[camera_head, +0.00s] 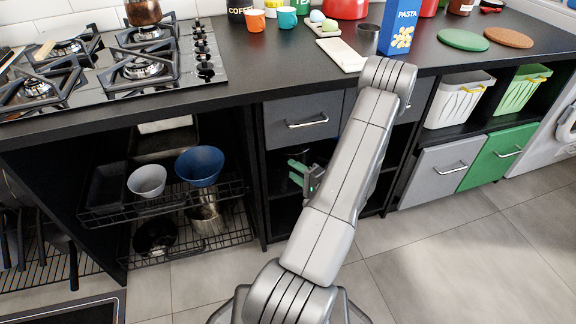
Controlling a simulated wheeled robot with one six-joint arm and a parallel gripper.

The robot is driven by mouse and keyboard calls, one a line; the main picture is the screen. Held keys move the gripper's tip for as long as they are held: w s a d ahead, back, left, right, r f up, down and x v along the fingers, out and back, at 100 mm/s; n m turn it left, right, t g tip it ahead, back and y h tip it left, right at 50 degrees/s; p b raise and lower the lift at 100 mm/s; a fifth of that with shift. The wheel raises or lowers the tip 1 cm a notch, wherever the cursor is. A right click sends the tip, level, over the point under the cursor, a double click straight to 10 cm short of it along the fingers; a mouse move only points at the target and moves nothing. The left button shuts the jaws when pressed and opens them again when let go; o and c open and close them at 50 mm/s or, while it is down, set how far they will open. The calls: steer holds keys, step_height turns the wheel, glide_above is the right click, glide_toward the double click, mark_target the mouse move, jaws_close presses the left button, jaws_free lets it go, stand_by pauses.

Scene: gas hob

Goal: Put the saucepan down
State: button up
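My gripper (298,173) is in front of the dark open shelf under the grey drawer, with its green-tipped fingers pointing left. The fingers stand apart, and I see nothing clearly held between them. No saucepan shows clearly in the gripper; my arm and the dark shelf hide part of that area. A metal pot (208,217) sits in the lower wire rack to the left of the gripper. A copper-coloured pot (143,12) stands on the rear of the gas hob (190,88), cut off by the top edge.
A grey bowl (147,180) and a blue bowl (200,165) sit in the upper wire rack (115,215). The counter holds a red pot (345,9), a white board (340,55) and a pasta box (400,27). The tiled floor at right is clear.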

steer(key=p+v, duration=0.1)
steer(key=v, duration=0.7)
steer(key=shift+s+d, duration=0.1)
stand_by(0.9)
